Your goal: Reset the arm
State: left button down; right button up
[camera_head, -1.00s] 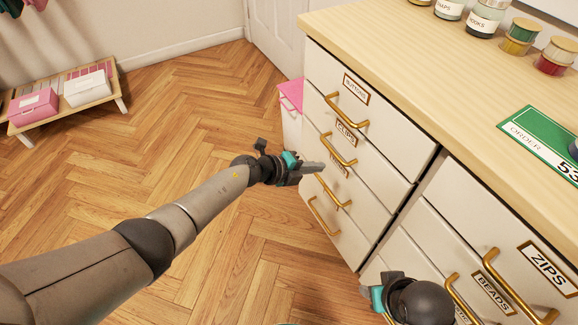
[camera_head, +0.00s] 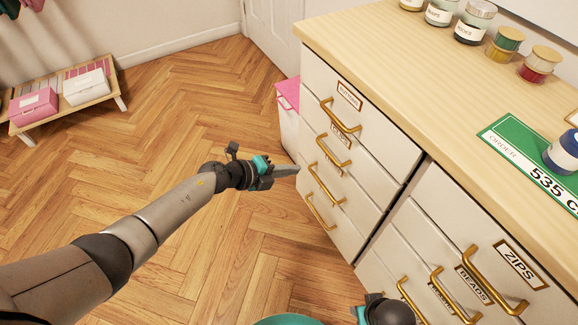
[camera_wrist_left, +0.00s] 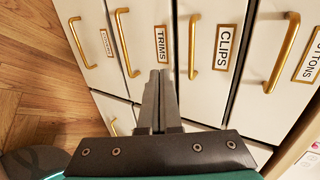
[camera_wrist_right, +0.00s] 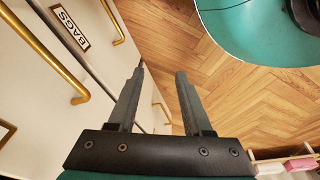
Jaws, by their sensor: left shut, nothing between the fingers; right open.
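My left gripper (camera_head: 285,171) is shut and empty, in front of the left drawer column in the head view. In the left wrist view its fingers (camera_wrist_left: 160,85) lie together before drawers labelled TRIMS (camera_wrist_left: 160,42) and CLIPS (camera_wrist_left: 222,45). My right arm's wrist (camera_head: 388,312) shows at the bottom edge of the head view, its fingers out of sight there. In the right wrist view my right gripper (camera_wrist_right: 160,75) is open and empty, pointing down beside a drawer front labelled BAGS (camera_wrist_right: 70,28), with floor between and beyond the fingers.
The white drawer cabinet (camera_head: 350,175) has gold handles, all drawers looking shut. Its wooden top holds jars, thread spools (camera_head: 540,63) and a green order card (camera_head: 530,165). A pink-topped bin (camera_head: 288,95) stands beside it. A low bench (camera_head: 100,95) with boxes is far left. Floor between is clear.

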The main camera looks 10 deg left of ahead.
pick_arm(q)
jog(key=shift+s+a, duration=0.1)
jog(key=shift+a, duration=0.05)
pick_arm(e)
jog(key=shift+s+f, duration=0.1)
jog(key=shift+f, duration=0.15)
jog(key=shift+d, duration=0.1)
pick_arm(q)
jog(key=s+a+f+n+t+y+p, duration=0.1)
jog(key=s+a+f+n+y+p, duration=0.55)
jog(key=s+a+f+n, duration=1)
jog(key=s+f+n+g+y, duration=0.1)
jog(key=s+n+g, duration=0.1)
jog(key=s, duration=0.5)
jog(key=s+a+f+n+g+y, duration=0.1)
jog(key=s+f+n+g, duration=0.1)
jog(key=s+n, duration=0.2)
jog(key=s+a+f+n+g+y, duration=0.1)
jog(key=s+n, duration=0.3)
jog(key=s, duration=0.6)
jog(key=shift+s+f+g+y, duration=0.25)
jog(key=shift+s+g+y, duration=0.15)
jog(key=shift+y, duration=0.05)
pick_arm(e)
jog(key=s+d+f, duration=0.5)
jog(key=s+d, duration=0.1)
jog(key=s, duration=0.3)
jog(key=shift+s+d+h, duration=0.25)
jog(key=shift+h, duration=0.15)
